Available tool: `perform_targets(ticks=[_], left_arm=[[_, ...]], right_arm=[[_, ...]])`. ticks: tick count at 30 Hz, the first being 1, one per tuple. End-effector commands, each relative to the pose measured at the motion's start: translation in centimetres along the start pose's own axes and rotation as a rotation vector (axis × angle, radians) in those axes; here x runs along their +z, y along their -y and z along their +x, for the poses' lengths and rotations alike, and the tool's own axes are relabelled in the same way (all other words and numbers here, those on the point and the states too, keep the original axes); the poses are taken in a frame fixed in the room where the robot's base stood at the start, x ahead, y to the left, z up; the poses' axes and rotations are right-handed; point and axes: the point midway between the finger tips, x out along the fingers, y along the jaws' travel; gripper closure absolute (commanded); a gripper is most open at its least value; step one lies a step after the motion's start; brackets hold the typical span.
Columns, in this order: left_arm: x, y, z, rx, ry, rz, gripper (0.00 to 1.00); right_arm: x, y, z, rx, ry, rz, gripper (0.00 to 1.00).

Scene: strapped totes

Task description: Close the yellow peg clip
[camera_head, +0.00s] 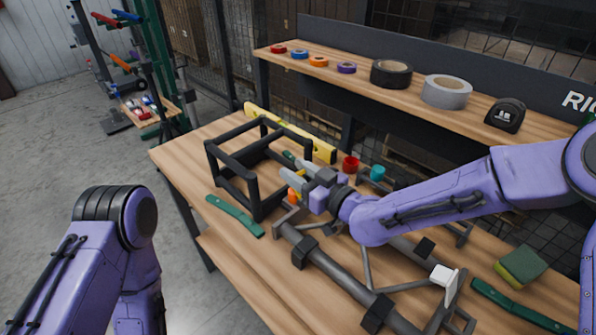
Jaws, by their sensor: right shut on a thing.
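My right gripper (286,183) is at the near right side of a black open box frame (258,190) on the workbench. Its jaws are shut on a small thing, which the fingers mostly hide. A small orange piece (292,196) shows right beside the fingers. I cannot clearly make out the yellow peg clip or tell whether it is what the jaws hold. My left arm is at the lower left and its gripper is out of view.
A yellow spirit level (318,150) lies behind the frame, near red (350,163) and teal (377,173) cups. A green-handled tool (235,215) lies in front. Grey clamp bars (335,275) cover the near bench. Tape rolls (391,73) stand on the shelf (290,60) behind.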

Motion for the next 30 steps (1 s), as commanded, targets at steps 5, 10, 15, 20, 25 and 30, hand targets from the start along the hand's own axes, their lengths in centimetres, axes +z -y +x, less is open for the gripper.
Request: perform_targets(ticks=[5, 10, 15, 20, 25, 30], left_arm=[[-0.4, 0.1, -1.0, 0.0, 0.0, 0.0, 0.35], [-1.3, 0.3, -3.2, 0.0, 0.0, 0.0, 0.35], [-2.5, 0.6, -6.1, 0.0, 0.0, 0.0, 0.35], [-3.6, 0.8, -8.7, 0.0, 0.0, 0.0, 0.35], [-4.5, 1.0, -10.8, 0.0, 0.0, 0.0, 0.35], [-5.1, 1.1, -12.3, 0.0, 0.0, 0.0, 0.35]], right_arm=[[-0.4, 0.0, 0.2, 0.0, 0.029, -0.001, 0.92], [-0.7, 0.0, 0.7, -0.001, 0.112, -0.003, 0.92], [-0.5, 0.0, 1.4, 0.0, 0.241, -0.003, 0.92], [0.1, 0.0, 2.0, 0.001, 0.373, -0.002, 0.92], [0.8, 0.0, 2.6, 0.001, 0.501, -0.001, 0.92], [1.5, -0.1, 3.0, 0.002, 0.604, 0.0, 0.92]])
